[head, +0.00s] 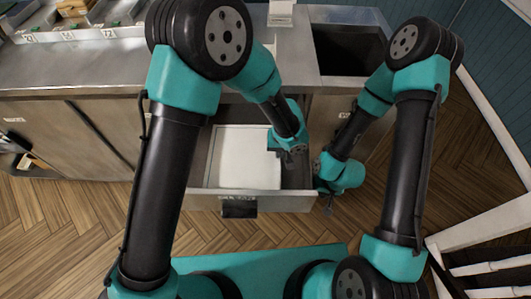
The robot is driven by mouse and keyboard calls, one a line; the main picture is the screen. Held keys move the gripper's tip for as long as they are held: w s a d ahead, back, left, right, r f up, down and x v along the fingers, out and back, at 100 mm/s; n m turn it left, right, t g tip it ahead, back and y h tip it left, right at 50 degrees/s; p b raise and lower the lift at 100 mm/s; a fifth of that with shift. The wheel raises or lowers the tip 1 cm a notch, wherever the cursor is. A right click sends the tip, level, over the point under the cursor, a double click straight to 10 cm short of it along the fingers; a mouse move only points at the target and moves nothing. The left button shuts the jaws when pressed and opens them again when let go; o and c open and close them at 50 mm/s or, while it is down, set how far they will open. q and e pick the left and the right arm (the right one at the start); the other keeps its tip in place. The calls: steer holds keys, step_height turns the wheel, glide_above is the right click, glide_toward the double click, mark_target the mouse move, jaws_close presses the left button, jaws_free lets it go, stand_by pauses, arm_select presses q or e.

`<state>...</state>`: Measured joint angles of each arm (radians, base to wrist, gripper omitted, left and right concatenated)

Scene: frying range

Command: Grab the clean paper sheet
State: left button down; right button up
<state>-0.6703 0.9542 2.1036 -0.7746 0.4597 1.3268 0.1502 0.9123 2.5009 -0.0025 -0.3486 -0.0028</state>
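A white paper sheet (247,160) lies flat in an open drawer (200,160) below the steel counter. It fills most of the drawer's left and middle part. My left gripper (289,158) is over the drawer at the right edge of the paper, pointing down. Its fingers are small and dark, and I cannot tell whether they are open or touch the paper. My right gripper (328,203) is low, just outside the drawer's right front corner. Its fingers are too small to read.
A steel counter (90,75) runs along the back, with food trays (75,14) at the upper left and a dark basin (350,50) at the right. The drawer front has a dark handle (239,209). A white slatted rail (485,245) stands at the lower right. Wooden floor lies in front.

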arm_select(q)
step_height(320, 180, up, 18)
stand_by(0.5)
stand_by(0.6)
